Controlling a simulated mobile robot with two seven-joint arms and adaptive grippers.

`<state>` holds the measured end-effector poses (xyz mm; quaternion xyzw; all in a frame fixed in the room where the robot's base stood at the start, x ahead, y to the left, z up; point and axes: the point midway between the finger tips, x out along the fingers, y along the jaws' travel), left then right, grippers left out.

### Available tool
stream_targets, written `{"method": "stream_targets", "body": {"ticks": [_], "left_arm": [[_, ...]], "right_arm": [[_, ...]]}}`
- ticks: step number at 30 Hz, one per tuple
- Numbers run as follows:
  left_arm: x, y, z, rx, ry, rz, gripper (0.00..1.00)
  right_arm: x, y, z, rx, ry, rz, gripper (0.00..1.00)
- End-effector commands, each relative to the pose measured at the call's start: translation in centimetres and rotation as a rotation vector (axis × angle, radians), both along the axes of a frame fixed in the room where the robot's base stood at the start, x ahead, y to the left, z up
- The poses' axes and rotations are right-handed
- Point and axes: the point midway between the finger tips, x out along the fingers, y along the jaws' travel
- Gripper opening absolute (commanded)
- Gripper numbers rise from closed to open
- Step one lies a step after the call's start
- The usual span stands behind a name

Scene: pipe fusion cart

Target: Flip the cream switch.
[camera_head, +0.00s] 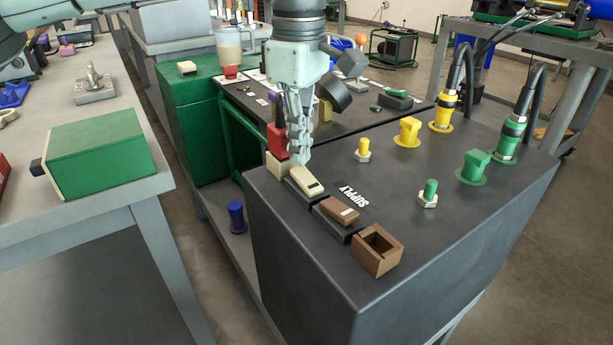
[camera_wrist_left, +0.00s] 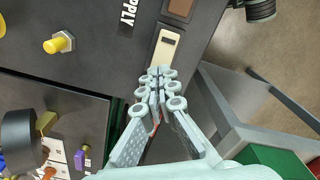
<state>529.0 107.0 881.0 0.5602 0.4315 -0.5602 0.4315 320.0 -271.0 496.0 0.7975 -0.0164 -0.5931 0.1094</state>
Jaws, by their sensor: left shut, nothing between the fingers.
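The cream switch (camera_head: 306,181) is a rocker on top of the dark supply box (camera_head: 410,230), near its left edge. It also shows in the left wrist view (camera_wrist_left: 167,48), just beyond the fingertips. My left gripper (camera_head: 299,160) points down, shut and empty, with its fingertips at the far end of the cream switch. I cannot tell whether they touch it. In the left wrist view the closed fingers (camera_wrist_left: 158,75) overlap the near end of the switch. My right gripper is not in view.
A brown switch (camera_head: 340,210) and a brown open socket (camera_head: 377,249) sit nearer on the box. Yellow and green knobs and plugs (camera_head: 473,166) stand to the right. A green box (camera_head: 97,153) rests on the left table.

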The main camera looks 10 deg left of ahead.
Motion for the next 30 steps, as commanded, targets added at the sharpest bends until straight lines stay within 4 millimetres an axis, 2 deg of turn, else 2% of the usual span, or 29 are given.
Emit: {"method": "stream_targets", "body": {"ticks": [30], "left_arm": [[-0.01,0.00,-0.89,0.000,0.000,0.000,0.00]], "right_arm": [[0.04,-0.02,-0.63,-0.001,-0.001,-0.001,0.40]]}}
